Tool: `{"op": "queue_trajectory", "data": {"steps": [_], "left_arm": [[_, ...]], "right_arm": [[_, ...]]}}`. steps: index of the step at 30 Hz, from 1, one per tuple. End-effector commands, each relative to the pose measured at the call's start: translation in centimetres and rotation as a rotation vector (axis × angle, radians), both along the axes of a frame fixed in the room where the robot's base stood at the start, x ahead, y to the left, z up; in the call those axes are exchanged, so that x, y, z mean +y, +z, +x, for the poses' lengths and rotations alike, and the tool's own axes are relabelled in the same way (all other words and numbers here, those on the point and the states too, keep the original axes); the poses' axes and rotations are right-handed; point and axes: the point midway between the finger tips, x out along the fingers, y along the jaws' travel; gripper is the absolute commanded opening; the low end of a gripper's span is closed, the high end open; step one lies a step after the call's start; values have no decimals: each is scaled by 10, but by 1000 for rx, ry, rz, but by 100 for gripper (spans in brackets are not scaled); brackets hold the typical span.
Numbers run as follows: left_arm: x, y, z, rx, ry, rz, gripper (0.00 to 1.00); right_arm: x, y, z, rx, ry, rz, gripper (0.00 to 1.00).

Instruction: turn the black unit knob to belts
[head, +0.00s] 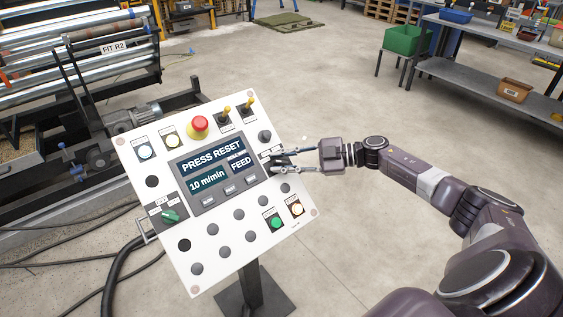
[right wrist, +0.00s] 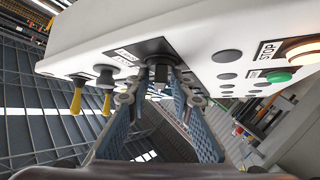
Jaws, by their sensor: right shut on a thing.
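The white control panel (head: 222,262) stands tilted on a post in the head view. The black unit knob (right wrist: 160,73) sits on a dark square plate (right wrist: 157,50) in the right wrist view, between my fingertips. In the head view my fingers mostly hide the knob, and its pointer and label words cannot be read. My right gripper (head: 281,161) reaches the panel's right side from the right and is shut on the knob; it also shows in the right wrist view (right wrist: 159,88). The display (head: 212,165) reads "PRESS RESET", "10 m/min" and "FEED". My left gripper is out of view.
A red mushroom button (head: 200,124) and two yellow toggles (head: 226,112) are along the panel's top. A green knob (head: 171,215) is at left, and a lit green button (head: 276,223) is at lower right. Roller machinery (head: 80,60) stands behind left. Floor right of the panel is clear.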

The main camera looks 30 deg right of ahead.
Motion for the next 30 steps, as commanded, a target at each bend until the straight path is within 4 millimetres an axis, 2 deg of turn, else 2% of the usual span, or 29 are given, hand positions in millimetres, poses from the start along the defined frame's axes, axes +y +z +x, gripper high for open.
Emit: {"op": "queue_trajectory", "data": {"steps": [3, 14, 30], "left_arm": [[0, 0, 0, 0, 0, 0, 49], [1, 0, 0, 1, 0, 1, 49], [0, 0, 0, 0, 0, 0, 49]], "right_arm": [[0, -1, 0, 2, 0, 0, 28], [-6, 1, -5, 2, -1, -1, 28], [-79, 22, -68, 5, -2, -2, 28]]}}
